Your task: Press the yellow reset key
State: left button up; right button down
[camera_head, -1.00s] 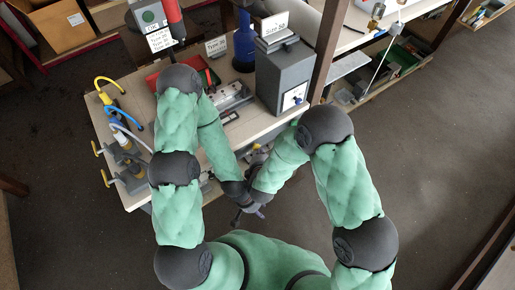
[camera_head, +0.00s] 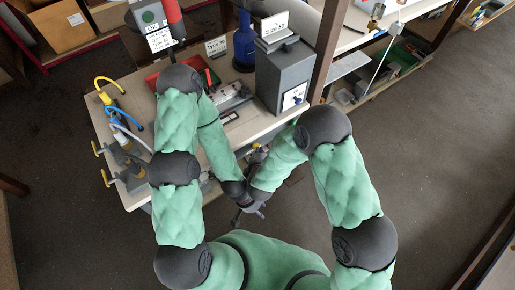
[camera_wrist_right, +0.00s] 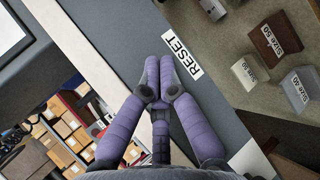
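The white RESET label (camera_wrist_right: 182,55) lies on a blue-grey surface in the right wrist view. My right gripper (camera_wrist_right: 158,72) has its purple fingers together just beside the label, with nothing visible between them. No yellow key shows in that view; the fingers cover the spot beside the label.
Size-labelled blocks (camera_wrist_right: 278,38) show at the right wrist view's right. Open floor (camera_head: 430,150) lies to the right.

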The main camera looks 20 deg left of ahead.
jog(key=shift+s+d, duration=0.6)
jog(key=shift+d, duration=0.1)
jog(key=shift+s+d, duration=0.85)
jog(key=shift+d, duration=0.2)
jog(key=shift+s+d, duration=0.8)
jog(key=shift+d, duration=0.2)
